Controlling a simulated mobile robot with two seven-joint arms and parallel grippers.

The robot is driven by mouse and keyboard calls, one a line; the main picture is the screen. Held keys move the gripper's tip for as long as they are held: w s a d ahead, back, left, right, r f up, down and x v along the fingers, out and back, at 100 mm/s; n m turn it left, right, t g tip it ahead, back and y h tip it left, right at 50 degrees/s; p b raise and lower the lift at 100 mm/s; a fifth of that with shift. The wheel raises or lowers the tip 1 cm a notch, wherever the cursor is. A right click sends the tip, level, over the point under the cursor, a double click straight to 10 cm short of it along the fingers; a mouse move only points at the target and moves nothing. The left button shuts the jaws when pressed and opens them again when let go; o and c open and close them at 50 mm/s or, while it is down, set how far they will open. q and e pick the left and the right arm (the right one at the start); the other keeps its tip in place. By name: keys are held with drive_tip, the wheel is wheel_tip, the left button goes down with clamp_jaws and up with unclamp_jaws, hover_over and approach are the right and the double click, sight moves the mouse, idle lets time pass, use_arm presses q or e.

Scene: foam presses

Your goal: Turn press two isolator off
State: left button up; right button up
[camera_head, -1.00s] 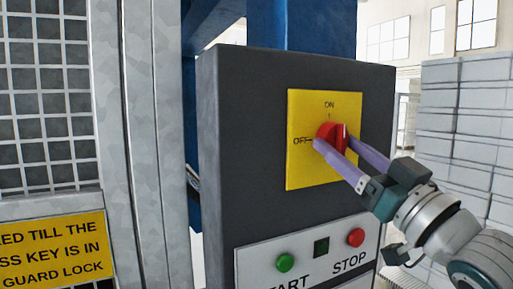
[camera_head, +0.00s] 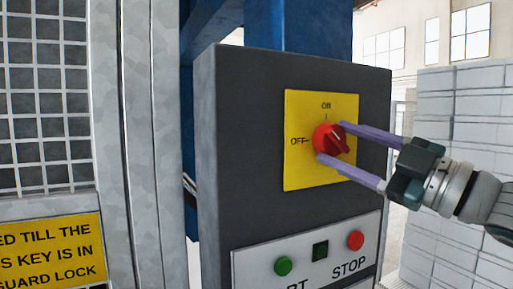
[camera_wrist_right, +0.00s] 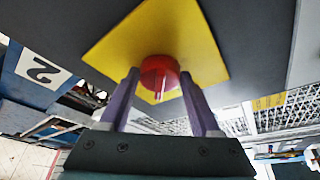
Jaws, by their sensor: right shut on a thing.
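The press two isolator is a red rotary knob (camera_head: 323,137) on a yellow plate (camera_head: 300,172), with ON marked at the top and OFF at the left. The knob's ridge is tilted, from upper left to lower right, between the two marks. My right gripper (camera_head: 332,141) is shut on the knob, one purple finger at its upper right and one at its lower left. In the right wrist view, the knob (camera_wrist_right: 158,68) shows between the fingertips (camera_wrist_right: 158,80). My left gripper is not in view.
The plate is on a dark grey cabinet (camera_head: 245,170). Below it are a green START button (camera_head: 283,266) and a red STOP button (camera_head: 355,240). A mesh guard (camera_head: 40,130) with a yellow sign (camera_head: 50,250) stands at left. Pale stacked blocks (camera_head: 465,125) stand at right.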

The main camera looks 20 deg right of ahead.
drive_tip(key=n, duration=0.1)
drive_tip(key=n+g, duration=0.1)
drive_tip(key=n, duration=0.1)
drive_tip(key=n+g+p, duration=0.1)
drive_tip(key=n, duration=0.1)
drive_tip(key=shift+d+r+y, duration=0.1)
drive_tip(key=shift+r+y, duration=0.25)
drive_tip(key=shift+y, duration=0.05)
drive_tip(key=shift+r+n+g+p, duration=0.1)
drive_tip(key=shift+n+g+p, duration=0.45)
drive_tip(key=shift+n, duration=1.25)
drive_tip(key=o, duration=1.4)
drive_tip(key=shift+c, duration=0.2)
